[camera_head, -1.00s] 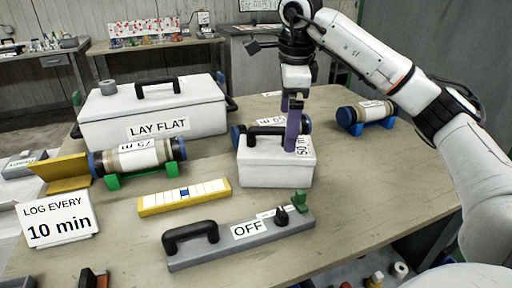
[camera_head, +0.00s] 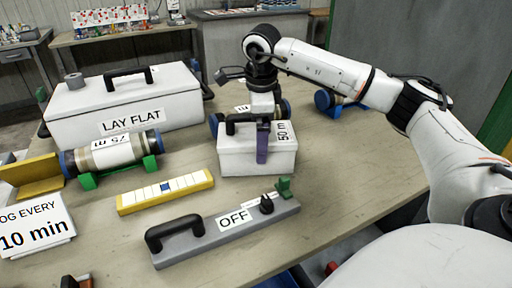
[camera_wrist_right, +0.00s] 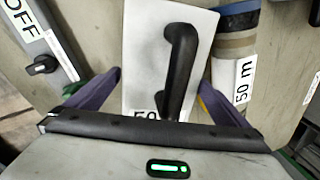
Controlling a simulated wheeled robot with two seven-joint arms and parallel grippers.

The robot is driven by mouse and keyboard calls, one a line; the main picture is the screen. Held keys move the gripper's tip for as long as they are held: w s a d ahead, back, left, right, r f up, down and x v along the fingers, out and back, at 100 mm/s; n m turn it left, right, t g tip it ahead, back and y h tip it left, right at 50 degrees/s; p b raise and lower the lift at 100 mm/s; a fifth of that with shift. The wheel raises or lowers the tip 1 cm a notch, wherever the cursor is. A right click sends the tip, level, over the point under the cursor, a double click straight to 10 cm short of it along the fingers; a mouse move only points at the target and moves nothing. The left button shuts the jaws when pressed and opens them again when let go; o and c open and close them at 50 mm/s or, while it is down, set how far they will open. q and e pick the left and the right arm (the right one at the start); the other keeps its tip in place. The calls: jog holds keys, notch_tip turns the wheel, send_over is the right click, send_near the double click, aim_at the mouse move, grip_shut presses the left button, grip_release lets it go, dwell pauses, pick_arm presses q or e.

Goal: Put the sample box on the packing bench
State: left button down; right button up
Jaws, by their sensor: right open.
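The small white box with a black handle (camera_head: 258,163), which I take as the sample box, sits on the near table. It carries a "50 m" label. My right gripper (camera_head: 263,132) points down over it. One purple finger hangs in front of its near face and the other is hidden. In the right wrist view the box (camera_wrist_right: 150,65) and its handle lie between the two spread purple fingers (camera_wrist_right: 158,100). The gripper is open. My left gripper is out of view. I cannot tell which surface is the packing bench.
A large "LAY FLAT" case (camera_head: 120,105) stands at the back left. A core tube on green cradles (camera_head: 112,153), a yellow strip (camera_head: 166,191) and a grey "OFF" bar with handle (camera_head: 222,232) lie nearby. More tubes are behind the box. Benches (camera_head: 125,33) stand behind.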

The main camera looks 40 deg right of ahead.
jog(key=c, duration=1.7)
jog(key=shift+r, duration=0.15)
jog(key=shift+c, duration=0.8)
